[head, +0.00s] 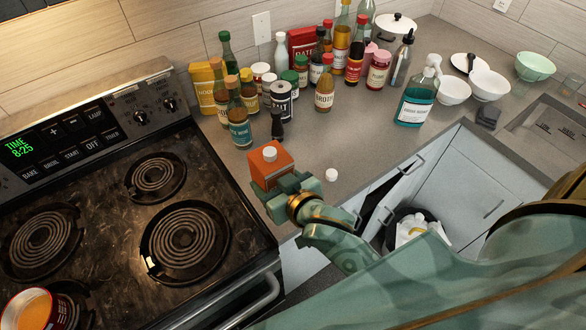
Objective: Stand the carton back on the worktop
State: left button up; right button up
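The carton (264,171) is orange-red with a white cap on its top. It is at the worktop's (340,128) left part, close to the stove's right edge, with its cap end up. My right gripper (284,188) comes in from the lower right, and its fingers appear closed around the carton's lower part. The fingers hide the carton's base, so I cannot tell whether it touches the worktop. A small round white piece (331,174) lies on the worktop to the right of the gripper. My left gripper is not in view.
The coil stove (105,160) fills the left, with a pot of orange contents (35,310) at its lower left. Several bottles, jars and cans (281,98) crowd behind the carton. An open bin (410,230) is below.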

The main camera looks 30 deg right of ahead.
jog(key=shift+s+a, duration=0.1)
jog(key=shift+a, duration=0.05)
jog(key=w+d+f+b, duration=0.1)
jog(key=w+d+f, duration=0.2)
jog(key=f, duration=0.1)
jog(key=w+d+f+b, duration=0.1)
jog(key=w+d+f, duration=0.2)
jog(key=f, duration=0.1)
jog(key=w+d+f+b, duration=0.1)
jog(key=w+d+f, duration=0.1)
jog(key=w+f, duration=0.2)
jog(key=shift+d+f, duration=0.4)
jog(key=shift+f, duration=0.2)
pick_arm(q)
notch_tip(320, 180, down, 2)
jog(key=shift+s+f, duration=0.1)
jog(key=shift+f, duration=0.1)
pick_arm(e)
jog(key=shift+s, duration=0.1)
jog(key=o, duration=1.4)
jog(key=shift+f, duration=0.15)
jog(key=shift+c, duration=0.2)
